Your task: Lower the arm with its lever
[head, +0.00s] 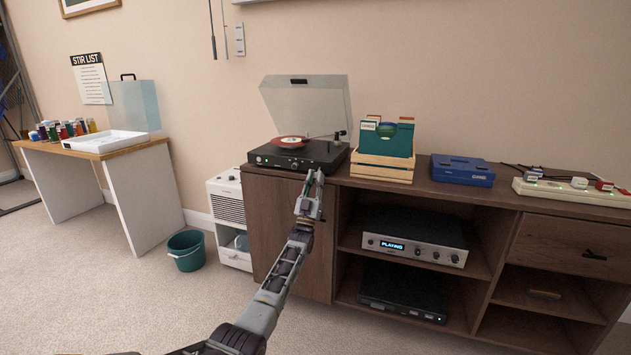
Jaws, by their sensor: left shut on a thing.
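The black turntable (270,158) stands on the left end of the wooden sideboard, with its clear lid (310,100) raised. A record with a red label (291,142) lies on its platter. The tonearm (337,136) is at the right side of the deck; whether its tip is above or on the record is too small to tell. My left gripper (316,178) is at the turntable's front right edge, its fingers shut on the small lever there, which they hide. My right gripper is not in view.
An amplifier (415,248) showing "PLAYING" sits on the shelf below. A green bin (186,250) stands on the floor at left.

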